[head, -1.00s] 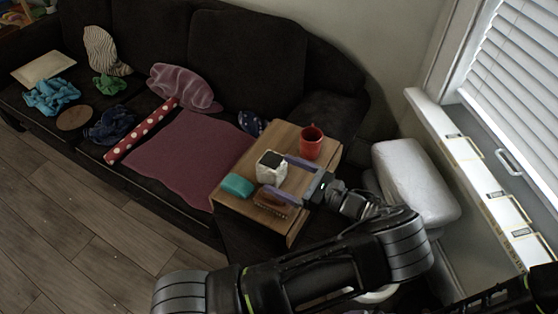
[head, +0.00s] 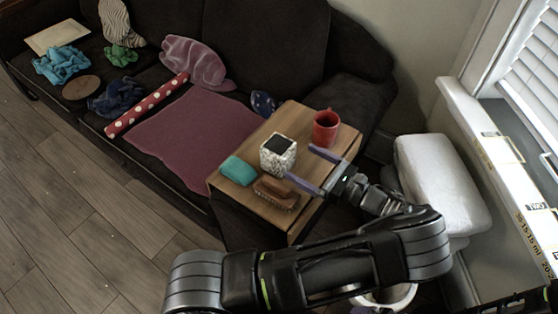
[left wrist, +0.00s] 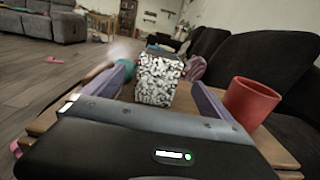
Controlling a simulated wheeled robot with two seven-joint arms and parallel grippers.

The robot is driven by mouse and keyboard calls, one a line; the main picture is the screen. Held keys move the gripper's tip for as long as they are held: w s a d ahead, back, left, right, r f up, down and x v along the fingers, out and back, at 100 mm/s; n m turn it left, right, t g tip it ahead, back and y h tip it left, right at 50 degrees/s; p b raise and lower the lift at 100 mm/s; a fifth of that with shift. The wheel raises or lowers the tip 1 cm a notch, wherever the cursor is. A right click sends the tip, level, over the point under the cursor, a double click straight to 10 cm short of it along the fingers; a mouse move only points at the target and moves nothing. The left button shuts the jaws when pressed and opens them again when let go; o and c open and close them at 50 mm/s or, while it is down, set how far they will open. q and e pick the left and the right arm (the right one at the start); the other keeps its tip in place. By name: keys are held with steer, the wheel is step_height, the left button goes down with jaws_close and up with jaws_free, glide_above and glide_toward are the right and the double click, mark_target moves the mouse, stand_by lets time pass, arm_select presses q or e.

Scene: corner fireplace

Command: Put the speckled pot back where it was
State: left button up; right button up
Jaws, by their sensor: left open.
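The speckled pot (head: 277,156), black-and-white with a dark top, stands upright on the small wooden table (head: 238,205) by the sofa arm. My left gripper (head: 301,165) is open and empty, to the right of the pot, with its purple fingers pointing at it. In the left wrist view the pot (left wrist: 158,82) shows straight ahead, between the lines of the two fingers, and appears clear of them. My right gripper is not in view.
A red mug (head: 326,127) stands behind the gripper on the table. A teal item (head: 238,170) and a brown brush (head: 276,193) lie near the pot's front. The dark sofa (head: 262,50) holds cloths and a dotted red roll (head: 146,105).

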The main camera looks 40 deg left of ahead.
mark_target(290, 156)
arm_select(q)
steer(key=shift+a+r, duration=0.1)
steer(key=shift+a, duration=1.2)
steer(key=shift+a, duration=0.15)
steer(key=a+p, duration=0.1)
steer(key=a, duration=0.4)
steer(key=shift+s, duration=0.15)
steer(key=shift+c, duration=0.6)
steer(key=c, duration=1.9)
step_height(290, 156, up, 10)
steer(key=shift+f+p, duration=0.1)
steer(key=shift+p, duration=0.4)
